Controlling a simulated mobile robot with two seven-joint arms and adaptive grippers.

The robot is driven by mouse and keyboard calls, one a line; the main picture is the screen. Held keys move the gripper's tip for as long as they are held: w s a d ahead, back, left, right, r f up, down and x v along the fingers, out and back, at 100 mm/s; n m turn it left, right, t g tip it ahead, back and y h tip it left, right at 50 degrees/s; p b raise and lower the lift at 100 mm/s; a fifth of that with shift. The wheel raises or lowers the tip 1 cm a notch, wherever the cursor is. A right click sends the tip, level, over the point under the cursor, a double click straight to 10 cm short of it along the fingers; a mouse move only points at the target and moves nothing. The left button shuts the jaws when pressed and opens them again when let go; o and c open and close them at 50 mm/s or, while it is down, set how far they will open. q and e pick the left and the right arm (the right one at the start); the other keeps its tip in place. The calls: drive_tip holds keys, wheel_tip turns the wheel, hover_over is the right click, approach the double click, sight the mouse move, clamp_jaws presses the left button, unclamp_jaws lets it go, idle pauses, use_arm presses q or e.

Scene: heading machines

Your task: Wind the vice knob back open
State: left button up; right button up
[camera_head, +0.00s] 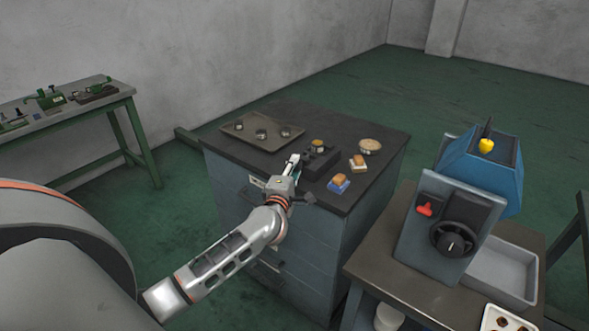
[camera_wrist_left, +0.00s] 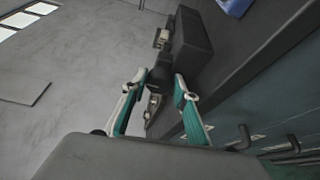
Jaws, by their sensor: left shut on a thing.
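The vice (camera_head: 321,160) is a small dark block on the top of the dark-topped cabinet, near its front edge; a round brass-coloured piece (camera_head: 319,143) shows at its far end. My left gripper (camera_head: 295,162) is at the vice's left side, its fingers reaching toward it. In the left wrist view the dark vice body (camera_wrist_left: 192,45) stands just past the fingertips. There the teal-padded fingers (camera_wrist_left: 160,82) stand apart on either side of the vice's knob end, gripping it; the knob itself is mostly hidden. My right gripper is in neither view.
A blue machine (camera_head: 480,170) stands on a bench at right. A green-legged table (camera_head: 60,118) stands far left.

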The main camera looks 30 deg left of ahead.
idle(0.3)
use_arm(q)
drive_tip(key=o, duration=1.1)
drive_tip(key=v, duration=1.2)
drive_tip(key=shift+r, duration=0.1)
